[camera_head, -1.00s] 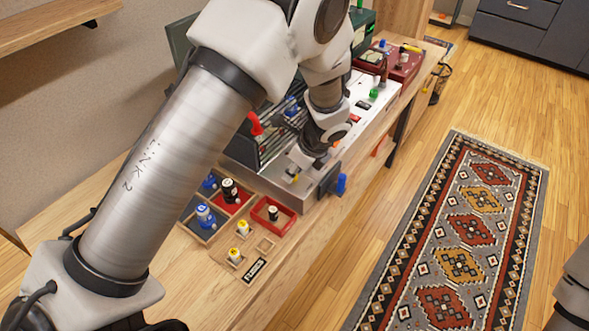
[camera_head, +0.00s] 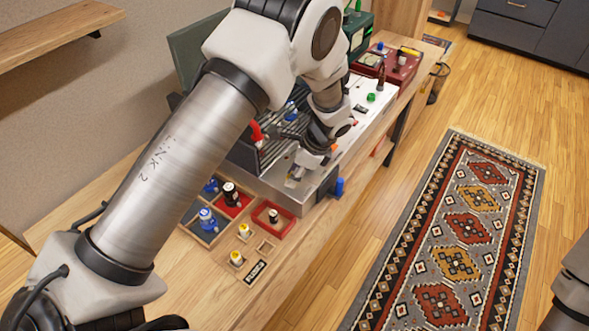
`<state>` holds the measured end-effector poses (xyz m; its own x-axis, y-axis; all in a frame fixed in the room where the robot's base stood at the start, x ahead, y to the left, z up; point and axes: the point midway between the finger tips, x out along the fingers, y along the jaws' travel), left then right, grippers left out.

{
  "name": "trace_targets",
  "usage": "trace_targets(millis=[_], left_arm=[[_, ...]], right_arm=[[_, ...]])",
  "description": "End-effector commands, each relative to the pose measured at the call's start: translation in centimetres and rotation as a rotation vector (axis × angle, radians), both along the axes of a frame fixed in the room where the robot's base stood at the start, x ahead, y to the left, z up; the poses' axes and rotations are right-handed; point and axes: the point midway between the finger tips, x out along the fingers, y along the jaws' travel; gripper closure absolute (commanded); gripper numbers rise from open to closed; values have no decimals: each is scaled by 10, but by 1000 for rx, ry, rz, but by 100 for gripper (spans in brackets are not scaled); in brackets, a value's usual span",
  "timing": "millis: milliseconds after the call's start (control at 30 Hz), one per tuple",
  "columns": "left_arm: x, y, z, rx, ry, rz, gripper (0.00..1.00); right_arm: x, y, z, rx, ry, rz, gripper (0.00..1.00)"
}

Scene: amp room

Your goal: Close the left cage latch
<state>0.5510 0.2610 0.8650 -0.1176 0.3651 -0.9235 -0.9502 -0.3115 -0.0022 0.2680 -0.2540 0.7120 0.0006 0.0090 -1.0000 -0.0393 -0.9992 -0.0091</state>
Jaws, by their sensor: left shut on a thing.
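A silver amp chassis (camera_head: 270,190) stands on the wooden bench with a dark ribbed cage (camera_head: 277,150) on top. My right gripper is out of view.
A wooden tray (camera_head: 222,239) with blue, black and yellow-topped parts lies left of the chassis. A blue knob (camera_head: 339,187) sticks out at the chassis front. A red handle (camera_head: 256,133) stands by the cage. A dark red box (camera_head: 392,64) is farther back.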

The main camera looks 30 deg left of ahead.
Motion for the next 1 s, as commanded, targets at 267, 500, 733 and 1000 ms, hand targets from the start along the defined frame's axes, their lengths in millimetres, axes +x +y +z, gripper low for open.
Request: trace_targets(millis=[267,500,733,1000], left_arm=[[-2,1,-2,1,9,264,100],[-1,2,-2,1,10,494,100],[-1,3,-3,2,9,713,100],[0,3,-3,2,9,936,100]], right_arm=[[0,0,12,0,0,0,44],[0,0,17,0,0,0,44],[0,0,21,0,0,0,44],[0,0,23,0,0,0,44]])
